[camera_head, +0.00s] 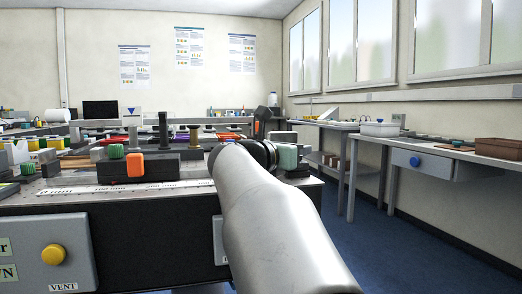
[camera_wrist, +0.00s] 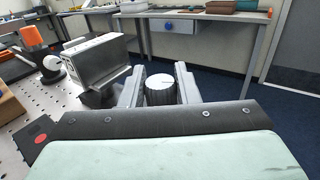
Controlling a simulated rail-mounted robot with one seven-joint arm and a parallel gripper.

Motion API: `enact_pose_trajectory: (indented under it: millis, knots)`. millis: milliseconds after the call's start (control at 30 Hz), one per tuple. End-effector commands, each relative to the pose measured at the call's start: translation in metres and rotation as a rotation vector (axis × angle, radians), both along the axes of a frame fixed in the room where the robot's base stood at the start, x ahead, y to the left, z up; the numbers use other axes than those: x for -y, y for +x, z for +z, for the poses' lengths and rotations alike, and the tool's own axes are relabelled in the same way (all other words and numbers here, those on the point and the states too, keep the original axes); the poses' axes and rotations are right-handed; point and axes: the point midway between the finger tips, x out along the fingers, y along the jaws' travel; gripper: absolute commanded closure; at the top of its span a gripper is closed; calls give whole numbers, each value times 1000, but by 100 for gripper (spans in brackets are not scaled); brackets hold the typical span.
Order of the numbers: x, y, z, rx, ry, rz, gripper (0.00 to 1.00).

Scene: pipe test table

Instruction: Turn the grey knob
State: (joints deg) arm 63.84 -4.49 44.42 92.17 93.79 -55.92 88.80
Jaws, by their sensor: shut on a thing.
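The grey knob (camera_wrist: 160,92) is a short ribbed cylinder with a pale flat top, in the middle of the wrist view. My gripper (camera_wrist: 160,84) has one finger on each side of the knob and is shut on it. In the head view my gripper (camera_head: 290,157) is at the right end of the near table, mostly behind my pale arm. The knob cannot be made out in the head view.
A grey box (camera_wrist: 97,58) stands close left of the knob in the wrist view, with an orange-topped device (camera_wrist: 27,38) beyond. A yellow button (camera_head: 53,254) is on the table's front. A side bench (camera_head: 440,158) with a blue knob (camera_head: 415,161) lies right, across open floor.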

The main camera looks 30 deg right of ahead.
Motion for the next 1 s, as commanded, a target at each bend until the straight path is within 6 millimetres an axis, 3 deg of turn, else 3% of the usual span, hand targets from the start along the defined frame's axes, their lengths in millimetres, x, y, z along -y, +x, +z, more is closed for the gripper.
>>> enact_pose_trajectory:
  millis: [133,167,233,533,667,1000]
  knots:
    - [0,0,0,-1,0,2,94]
    - [0,0,0,-1,0,2,69]
    - [0,0,0,-1,1,2,51]
    - [-1,0,0,-1,0,2,51]
    - [-11,-2,0,-1,0,2,51]
    - [-85,-21,1,0,-3,6,51]
